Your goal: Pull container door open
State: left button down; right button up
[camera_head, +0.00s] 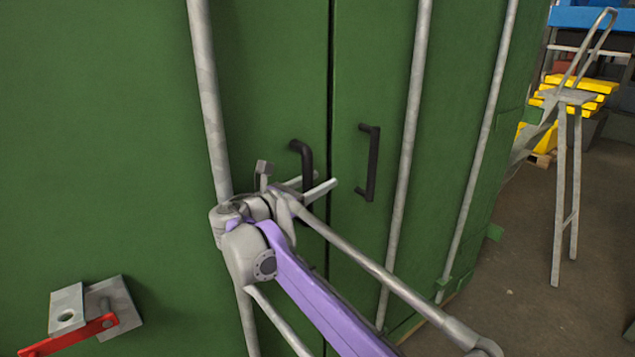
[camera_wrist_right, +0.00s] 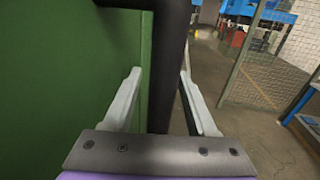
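The green container has two door leaves, a left door (camera_head: 265,80) and a right door (camera_head: 375,70), with a dark seam between them. A black handle (camera_head: 303,150) is on the left door, its lower part hidden behind my right gripper (camera_head: 327,179). Another black handle (camera_head: 369,162) is on the right door. In the right wrist view a thick black bar (camera_wrist_right: 168,60) stands between the two fingers of my right gripper (camera_wrist_right: 160,78). The fingers are apart, with a narrow gap at the left one; contact at the right one cannot be told. My left gripper is not in view.
Grey vertical rods (camera_head: 207,90) run down the container doors. A metal bracket (camera_head: 110,300) with a red lever (camera_head: 75,335) sits at lower left. A grey step ladder (camera_head: 568,100) stands at right on open floor (camera_head: 530,270). Yellow items (camera_head: 580,88) lie behind it.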

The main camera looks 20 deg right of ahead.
grip_shut()
dwell(1.2)
